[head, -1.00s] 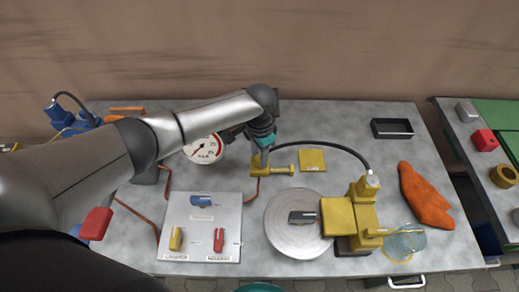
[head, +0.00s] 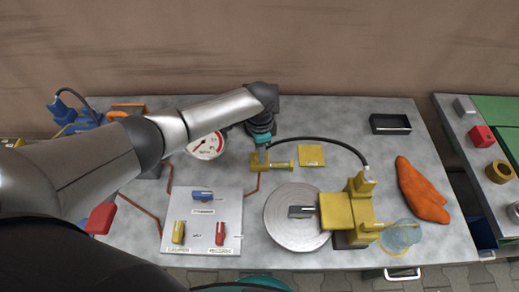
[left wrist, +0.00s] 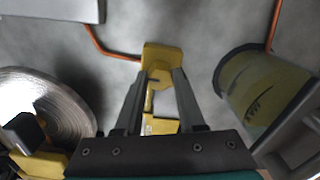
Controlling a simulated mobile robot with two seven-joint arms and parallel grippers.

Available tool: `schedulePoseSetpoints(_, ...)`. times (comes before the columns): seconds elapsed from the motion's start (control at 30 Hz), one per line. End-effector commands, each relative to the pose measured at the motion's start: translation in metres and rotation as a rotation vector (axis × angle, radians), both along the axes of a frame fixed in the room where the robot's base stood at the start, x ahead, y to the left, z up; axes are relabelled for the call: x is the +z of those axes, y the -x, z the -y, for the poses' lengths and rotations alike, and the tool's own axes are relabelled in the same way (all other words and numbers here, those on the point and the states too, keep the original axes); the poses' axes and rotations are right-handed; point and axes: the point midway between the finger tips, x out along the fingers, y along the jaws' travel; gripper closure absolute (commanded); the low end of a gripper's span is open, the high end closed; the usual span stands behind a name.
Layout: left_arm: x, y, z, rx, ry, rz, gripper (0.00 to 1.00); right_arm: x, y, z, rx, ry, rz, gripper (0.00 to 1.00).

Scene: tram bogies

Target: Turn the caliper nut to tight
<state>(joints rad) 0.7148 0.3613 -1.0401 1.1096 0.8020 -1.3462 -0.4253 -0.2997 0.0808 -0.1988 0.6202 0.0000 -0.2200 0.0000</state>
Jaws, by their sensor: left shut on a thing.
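My left gripper (head: 262,150) points down over a yellow fitting (head: 283,164) at the middle of the bench, with its fingers closed on that fitting. In the left wrist view the two fingers (left wrist: 160,95) lie on either side of the yellow fitting (left wrist: 161,55). The yellow caliper (head: 345,211) stands to the right, against the round metal disc (head: 290,236). A dark block (head: 301,211) lies over the disc, beside the caliper. I cannot pick out a separate nut or its setting. My right gripper does not show.
A pressure gauge (head: 207,146) stands behind a grey board (head: 201,252) with blue, yellow and red pieces. A black hose (head: 330,145) arches to the caliper. An orange cloth (head: 422,190), a black tray (head: 390,124) and a clear round dish (head: 400,236) are at the right.

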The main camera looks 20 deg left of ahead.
Motion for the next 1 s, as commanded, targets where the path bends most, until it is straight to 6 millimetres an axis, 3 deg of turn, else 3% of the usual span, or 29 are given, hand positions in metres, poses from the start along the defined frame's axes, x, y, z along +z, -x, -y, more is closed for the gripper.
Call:
schedulePoseSetpoints(0.13, 0.000, 0.000, 0.001, -0.004, 0.001, 0.001, 1.00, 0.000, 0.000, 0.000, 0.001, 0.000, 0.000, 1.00)
schedulePoseSetpoints(0.17, 0.000, 0.000, 0.001, -0.003, 0.001, 0.001, 0.58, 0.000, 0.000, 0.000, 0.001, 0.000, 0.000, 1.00)
schedulePoseSetpoints(0.4, 0.000, 0.000, 0.001, -0.002, 0.001, 0.001, 0.31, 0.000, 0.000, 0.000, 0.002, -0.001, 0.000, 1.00)
schedulePoseSetpoints(0.77, 0.007, 0.000, 0.001, -0.002, 0.001, 0.002, 0.31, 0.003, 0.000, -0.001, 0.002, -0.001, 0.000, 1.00)
schedulePoseSetpoints(1.0, 0.051, -0.001, 0.000, -0.002, 0.002, 0.005, 0.31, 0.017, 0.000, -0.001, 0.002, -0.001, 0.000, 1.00)
